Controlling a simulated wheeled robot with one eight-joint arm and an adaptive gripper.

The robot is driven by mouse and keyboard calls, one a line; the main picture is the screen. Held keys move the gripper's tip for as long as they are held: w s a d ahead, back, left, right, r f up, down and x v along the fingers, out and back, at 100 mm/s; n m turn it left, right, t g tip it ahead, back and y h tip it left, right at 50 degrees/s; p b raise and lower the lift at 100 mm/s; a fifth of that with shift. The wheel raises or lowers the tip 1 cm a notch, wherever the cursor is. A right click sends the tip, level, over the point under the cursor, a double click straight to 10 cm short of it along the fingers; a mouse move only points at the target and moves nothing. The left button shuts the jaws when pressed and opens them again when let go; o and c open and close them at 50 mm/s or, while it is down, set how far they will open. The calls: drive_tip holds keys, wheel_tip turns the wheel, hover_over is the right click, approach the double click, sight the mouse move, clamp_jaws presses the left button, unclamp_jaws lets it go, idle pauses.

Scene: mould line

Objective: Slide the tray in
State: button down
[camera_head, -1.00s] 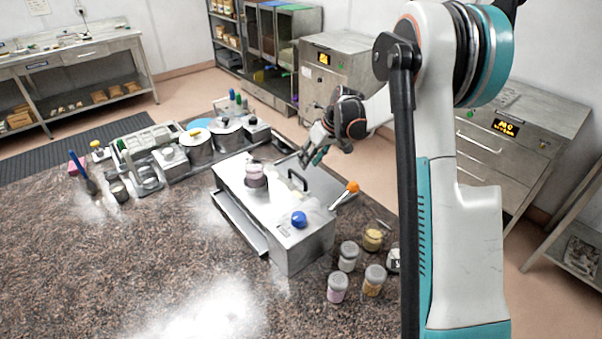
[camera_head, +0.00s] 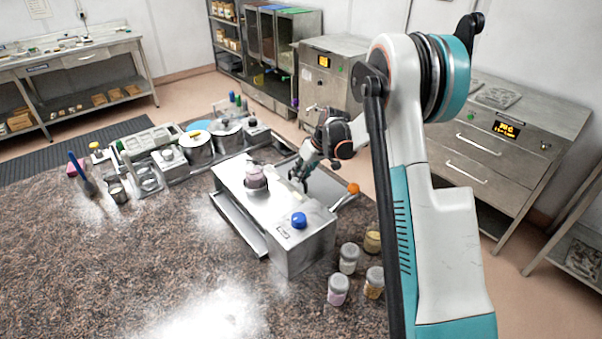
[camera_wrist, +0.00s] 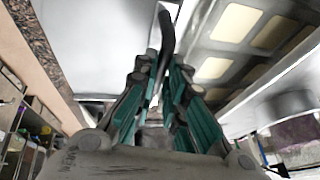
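A steel box-shaped machine (camera_head: 278,213) stands on the speckled counter, with a pink-filled jar and a blue knob on its top. A flat grey metal tray (camera_head: 322,186) sticks out at its back right side, partly hidden by my arm. My gripper (camera_head: 299,180) is low over the tray, at its black handle. In the wrist view the dark handle (camera_wrist: 166,35) runs between the two green-padded fingers, whose tips lie close on either side of it. My gripper appears shut on the handle. The tray's inner end is hidden.
Several small jars (camera_head: 348,258) stand at the machine's right front. An orange-tipped tool (camera_head: 353,188) is right of the tray. Pots and a mould rack (camera_head: 150,140) stand behind left. The counter's front left is clear.

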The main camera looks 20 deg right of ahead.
sight(286, 185)
drive_tip(key=shift+s+a+b, duration=0.1)
drive_tip(key=shift+s+a, duration=0.15)
drive_tip(key=shift+a, duration=0.55)
drive_tip(key=shift+s+a+b, duration=0.15)
drive_tip(key=shift+s+a, duration=0.1)
drive_tip(key=shift+a, duration=0.5)
drive_tip(key=shift+s+a+b, duration=0.1)
drive_tip(key=shift+s+a, duration=0.15)
drive_tip(key=shift+a, duration=0.55)
drive_tip(key=shift+d, duration=0.1)
drive_tip(key=c, duration=1.7)
unclamp_jaws()
drive_tip(key=shift+a, duration=0.2)
drive_tip(key=shift+o, duration=0.2)
drive_tip(key=shift+d, duration=0.15)
drive_tip(key=v, duration=1.2)
